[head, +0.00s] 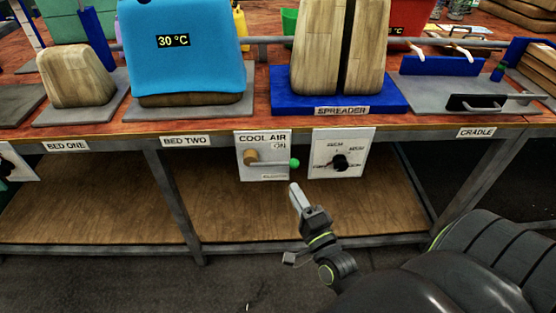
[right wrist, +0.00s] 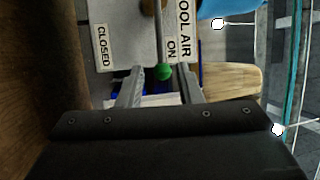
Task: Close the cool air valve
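The cool air valve is on a white panel (head: 250,171) marked COOL AIR on the bench front. It has a brass hub (head: 250,156) and a thin lever ending in a green ball (head: 294,162). The lever points right, near the ON label (head: 279,146). The CLOSED label (right wrist: 103,47) shows in the right wrist view, on the other side of the lever. My right gripper (head: 294,186) is just below the ball in the head view. In the right wrist view its fingers are apart, with the green ball (right wrist: 164,72) seen between the tips and gaps beside it. My left gripper is out of view.
A second white panel with a black knob (head: 340,162) is just right of the valve. Above are the bench top, a blue press block (head: 180,70) reading 30 °C and the wooden spreader blocks (head: 318,45). A lower wooden shelf (head: 225,215) lies beneath the bench.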

